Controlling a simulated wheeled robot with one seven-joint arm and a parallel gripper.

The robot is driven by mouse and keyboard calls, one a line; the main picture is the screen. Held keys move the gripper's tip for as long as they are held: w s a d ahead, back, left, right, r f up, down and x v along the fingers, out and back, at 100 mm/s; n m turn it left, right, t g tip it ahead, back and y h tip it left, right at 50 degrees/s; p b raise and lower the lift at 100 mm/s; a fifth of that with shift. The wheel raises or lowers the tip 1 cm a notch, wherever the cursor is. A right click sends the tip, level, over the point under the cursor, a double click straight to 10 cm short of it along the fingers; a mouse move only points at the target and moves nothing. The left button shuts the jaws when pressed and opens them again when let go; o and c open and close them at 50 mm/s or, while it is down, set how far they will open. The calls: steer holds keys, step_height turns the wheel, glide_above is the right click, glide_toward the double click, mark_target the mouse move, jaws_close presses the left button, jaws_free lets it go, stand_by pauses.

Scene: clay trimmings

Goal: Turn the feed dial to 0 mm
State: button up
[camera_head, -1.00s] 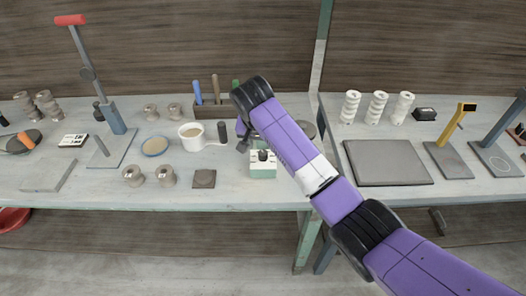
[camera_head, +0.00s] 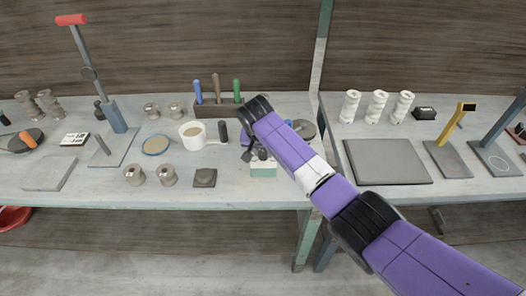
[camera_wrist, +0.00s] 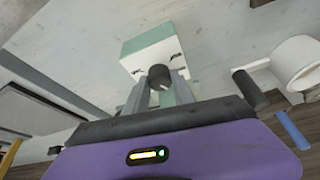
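The feed dial is a dark round knob (camera_wrist: 160,76) with a pale pointer mark, on the face of a small white and green box (camera_wrist: 150,42) in the wrist view. The scale around it is too small to read. My gripper (camera_wrist: 161,80) points at the box. Its two grey fingers are apart, one on each side of the knob, with no clear grip on it.
A white cup with a dark handle (camera_head: 192,135) stands left of the box. Behind is a tool rack (camera_head: 218,108) with upright handles. A small dark block (camera_head: 205,177) lies to the left. The table's front edge is close to the box.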

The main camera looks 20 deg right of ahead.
jaws_close()
steer(key=shift+n, duration=0.3)
steer(key=n, duration=0.1)
steer(key=n+y+p, duration=0.1)
steer(key=n, duration=0.1)
steer(key=shift+s+d+t+y, duration=0.1)
steer(key=shift+d+t+y, duration=0.05)
steer(key=shift+t+y, duration=0.15)
steer(key=n+y, duration=0.1)
steer(key=n, duration=0.3)
steer(key=shift+d, duration=0.1)
steer(key=n+y+b, duration=0.2)
steer(key=n, duration=0.2)
steer(key=shift+d+f+n+b, duration=0.1)
steer(key=shift+d+n+b, duration=0.05)
steer(key=shift+n+b, duration=0.15)
steer(key=n+b, duration=0.1)
steer(key=n, duration=0.1)
steer(key=n+g+y+b, duration=0.1)
steer(key=n+b, duration=0.1)
steer(key=shift+w+g, duration=0.2)
steer(key=shift+g, duration=0.1)
steer(key=shift+b, duration=0.4)
